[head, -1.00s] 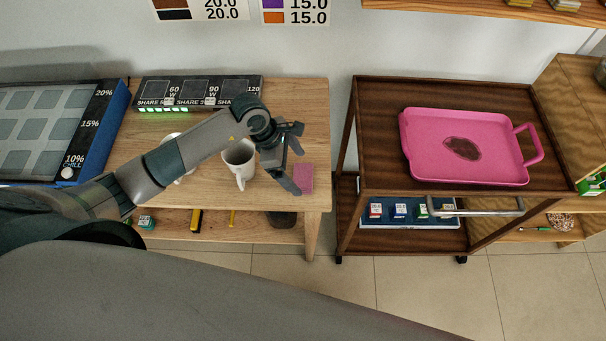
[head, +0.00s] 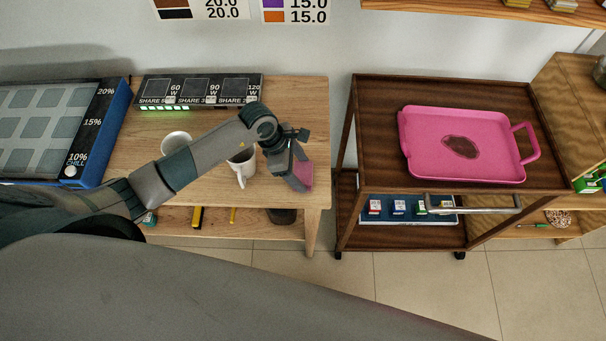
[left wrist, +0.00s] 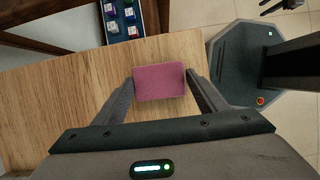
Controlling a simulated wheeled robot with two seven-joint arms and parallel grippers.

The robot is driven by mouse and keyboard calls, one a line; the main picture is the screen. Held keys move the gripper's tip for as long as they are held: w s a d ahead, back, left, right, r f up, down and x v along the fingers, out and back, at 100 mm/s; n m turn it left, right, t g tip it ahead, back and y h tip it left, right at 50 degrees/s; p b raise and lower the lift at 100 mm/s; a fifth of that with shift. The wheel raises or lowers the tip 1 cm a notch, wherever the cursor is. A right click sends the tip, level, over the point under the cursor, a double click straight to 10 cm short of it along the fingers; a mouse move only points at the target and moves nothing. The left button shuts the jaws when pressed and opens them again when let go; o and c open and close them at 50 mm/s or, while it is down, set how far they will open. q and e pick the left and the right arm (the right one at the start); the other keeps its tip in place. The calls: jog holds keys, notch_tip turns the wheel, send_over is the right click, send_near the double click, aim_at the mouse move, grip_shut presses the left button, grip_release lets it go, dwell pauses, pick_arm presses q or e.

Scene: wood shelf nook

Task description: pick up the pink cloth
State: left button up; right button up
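The pink cloth (head: 306,176) is a small flat rectangular block near the front right corner of the light wood table (head: 318,120). My left gripper (head: 298,180) is right over it and hides part of it in the head view. In the left wrist view, the cloth (left wrist: 160,80) lies between the two spread fingertips of my left gripper (left wrist: 160,77), with one finger close to each short side. I cannot tell whether the fingers touch it. A dark claw-like part at the top right edge of the left wrist view appears to be my right gripper (left wrist: 284,5), too small to read.
A white mug (head: 241,180) stands left of my left gripper, partly behind the arm. A second white cup (head: 176,143) is farther left. A dark display box (head: 200,90) is at the table's back. A brown cart (head: 375,100) with a pink tray (head: 480,125) stands to the right.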

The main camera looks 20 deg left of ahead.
aim_at(302, 175)
pick_arm(q)
jog(key=shift+r, duration=0.1)
jog(key=shift+c, duration=0.2)
jog(key=shift+r+b, duration=0.65)
jog(key=shift+r, duration=0.15)
jog(key=shift+s+d+r+b, duration=0.15)
jog(key=shift+r+b, duration=0.25)
jog(key=shift+r, duration=0.2)
jog(key=shift+d+r+b, duration=0.15)
jog(key=shift+r+b, duration=0.2)
jog(key=shift+r, duration=0.25)
jog(key=s+d+r+b, duration=0.3)
jog(key=s+d+r, duration=0.3)
jog(key=d, duration=0.3)
jog(key=shift+s+r+b, duration=0.2)
jog(key=shift+r+b, duration=0.2)
jog(key=shift+r, duration=0.05)
jog(key=shift+o, duration=0.5)
jog(key=shift+a, duration=0.1)
